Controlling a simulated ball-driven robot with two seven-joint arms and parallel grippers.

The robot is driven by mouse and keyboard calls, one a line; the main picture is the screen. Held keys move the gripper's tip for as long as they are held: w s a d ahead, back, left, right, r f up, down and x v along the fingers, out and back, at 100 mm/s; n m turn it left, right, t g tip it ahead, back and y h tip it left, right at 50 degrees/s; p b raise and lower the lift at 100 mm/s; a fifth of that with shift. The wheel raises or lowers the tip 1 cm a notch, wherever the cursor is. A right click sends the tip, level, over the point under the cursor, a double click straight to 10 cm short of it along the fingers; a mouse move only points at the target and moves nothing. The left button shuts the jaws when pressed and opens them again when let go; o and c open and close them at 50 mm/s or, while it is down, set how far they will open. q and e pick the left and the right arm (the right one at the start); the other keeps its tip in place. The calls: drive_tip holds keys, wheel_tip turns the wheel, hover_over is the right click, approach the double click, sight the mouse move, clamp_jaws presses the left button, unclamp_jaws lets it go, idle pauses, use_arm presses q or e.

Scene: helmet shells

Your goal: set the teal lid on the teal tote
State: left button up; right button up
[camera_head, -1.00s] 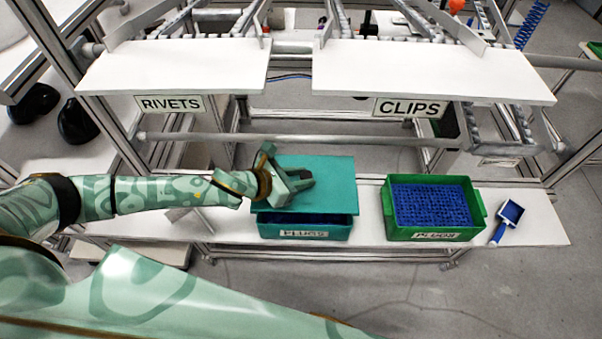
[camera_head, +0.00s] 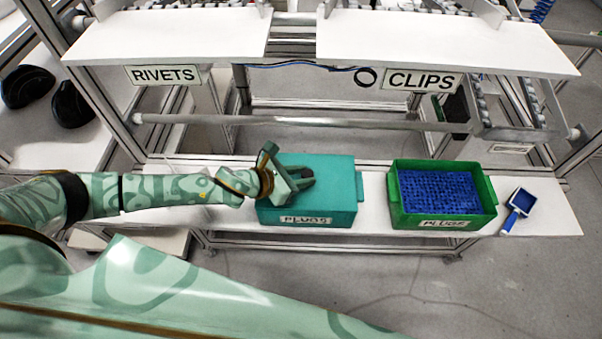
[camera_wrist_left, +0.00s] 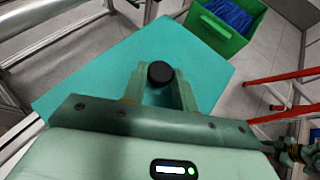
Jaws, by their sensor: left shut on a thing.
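The teal lid (camera_head: 335,172) lies flat over the top of the teal tote (camera_head: 345,217) and covers its opening. Its edges look lined up with the tote's rim; a small gap cannot be ruled out. The tote's front wall carries a PLUGS label, and its inside is hidden. My left gripper (camera_head: 306,178) is over the lid. In the left wrist view its fingers (camera_wrist_left: 160,82) are shut on the lid's black knob (camera_wrist_left: 160,73), with the lid (camera_wrist_left: 95,85) spread below. My right gripper is not in view.
A green tote (camera_head: 398,212) with blue plugs (camera_head: 440,192) stands right of the teal tote, with a gap between. A blue scoop (camera_head: 518,208) lies farther right on the white shelf (camera_head: 555,215). A metal rail (camera_head: 300,120) and upper white shelves (camera_head: 430,40) are behind and above.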

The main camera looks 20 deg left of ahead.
use_arm(q)
drive_tip(key=o, duration=1.1)
drive_tip(key=b+v, duration=0.2)
drive_tip(key=v, duration=1.4)
drive_tip(key=shift+a, duration=0.2)
drive_tip(key=shift+s, duration=0.1)
